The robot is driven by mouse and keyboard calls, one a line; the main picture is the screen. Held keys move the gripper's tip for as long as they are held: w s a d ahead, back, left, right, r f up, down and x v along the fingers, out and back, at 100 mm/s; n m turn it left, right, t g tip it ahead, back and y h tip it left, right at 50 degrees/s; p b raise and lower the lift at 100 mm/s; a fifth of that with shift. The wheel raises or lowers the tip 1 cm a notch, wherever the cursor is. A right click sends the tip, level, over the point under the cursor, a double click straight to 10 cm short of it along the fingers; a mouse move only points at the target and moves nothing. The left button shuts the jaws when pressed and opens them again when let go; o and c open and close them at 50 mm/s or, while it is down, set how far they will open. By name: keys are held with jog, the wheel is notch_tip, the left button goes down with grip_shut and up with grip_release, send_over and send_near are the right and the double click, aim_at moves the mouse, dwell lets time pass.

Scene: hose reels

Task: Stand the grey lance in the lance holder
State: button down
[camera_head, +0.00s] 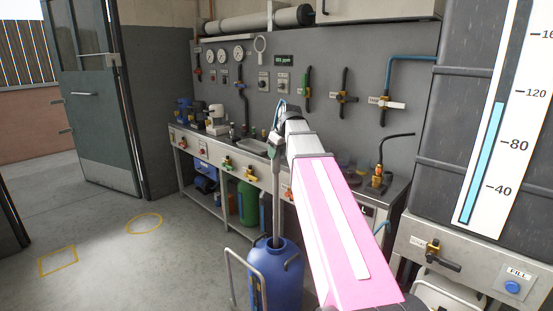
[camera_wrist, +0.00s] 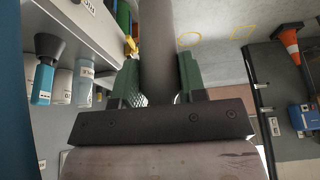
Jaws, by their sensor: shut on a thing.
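The grey lance (camera_head: 277,200) hangs nearly upright in the head view, below the end of my arm. My gripper (camera_head: 276,143) is shut on its upper part. In the wrist view the lance (camera_wrist: 158,45) runs between the green finger pads of my gripper (camera_wrist: 159,85). The lance's lower end meets the dark top of a blue container (camera_head: 276,275). I cannot tell whether it is inside the opening or just above it. No separate lance holder can be made out; I cannot tell whether the blue container is it.
A steel workbench (camera_head: 222,158) with valves, pumps and a sink runs along the grey wall behind. A green cylinder (camera_head: 247,203) stands under it. A large level gauge (camera_head: 495,120) is at right. The floor at left is clear, with yellow markings (camera_head: 143,222) and an open door (camera_head: 95,95).

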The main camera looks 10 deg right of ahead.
jog(key=shift+r, duration=5.9)
